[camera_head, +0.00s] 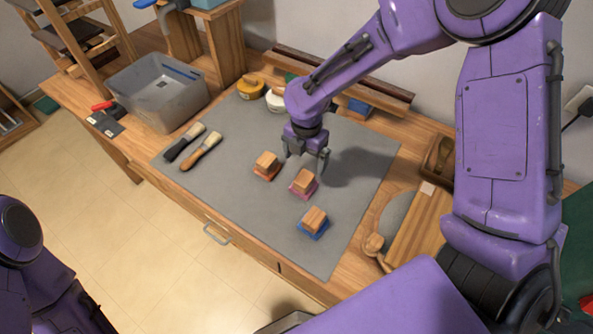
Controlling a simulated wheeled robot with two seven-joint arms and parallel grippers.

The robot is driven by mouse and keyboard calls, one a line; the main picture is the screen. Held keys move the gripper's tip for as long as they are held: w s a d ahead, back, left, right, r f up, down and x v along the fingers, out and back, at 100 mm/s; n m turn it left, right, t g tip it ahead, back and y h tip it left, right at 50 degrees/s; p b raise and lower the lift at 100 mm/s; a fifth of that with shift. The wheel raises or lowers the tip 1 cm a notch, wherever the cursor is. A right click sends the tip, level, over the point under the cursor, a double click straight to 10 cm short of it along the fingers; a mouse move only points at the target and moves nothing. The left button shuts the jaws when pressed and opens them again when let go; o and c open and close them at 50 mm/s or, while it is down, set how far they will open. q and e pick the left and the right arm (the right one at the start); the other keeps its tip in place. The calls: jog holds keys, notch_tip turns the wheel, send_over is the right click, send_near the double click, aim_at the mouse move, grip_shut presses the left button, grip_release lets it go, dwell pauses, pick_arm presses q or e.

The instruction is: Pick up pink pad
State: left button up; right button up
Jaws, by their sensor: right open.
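The pink pad (303,182) is a wooden block on a pink base. It lies on the grey mat (225,200), between an orange-red pad (266,166) on its upper left and a blue pad (313,223) below it. My right gripper (305,167) is open, pointing down, just above and behind the pink pad in the picture. Nothing shows between its fingers. My left arm shows at the lower left edge, but its gripper is out of view.
Two brushes (201,151) lie on the mat's left part. A grey bin (160,88) stands at the back left. Yellow (250,87) and white (275,100) round items sit near the back. A wooden board (420,232) lies on the right. The mat's front left is clear.

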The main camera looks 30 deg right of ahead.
aim_at(306, 175)
jog(key=s+f, duration=0.2)
jog(key=shift+f+p, duration=0.35)
jog(key=shift+f, duration=0.05)
jog(key=f, duration=0.2)
jog(key=w+f+p, duration=0.1)
jog(key=f, duration=0.2)
jog(key=shift+f, duration=0.1)
jog(key=shift+s+r, duration=0.2)
jog(key=shift+s, duration=0.1)
jog(key=shift+c, duration=0.4)
pick_arm(q)
jog(key=shift+s+r, duration=0.7)
jog(key=shift+r, duration=0.25)
pick_arm(e)
jog(key=shift+w, duration=0.1)
jog(key=c, duration=1.2)
jog(key=shift+o, duration=0.2)
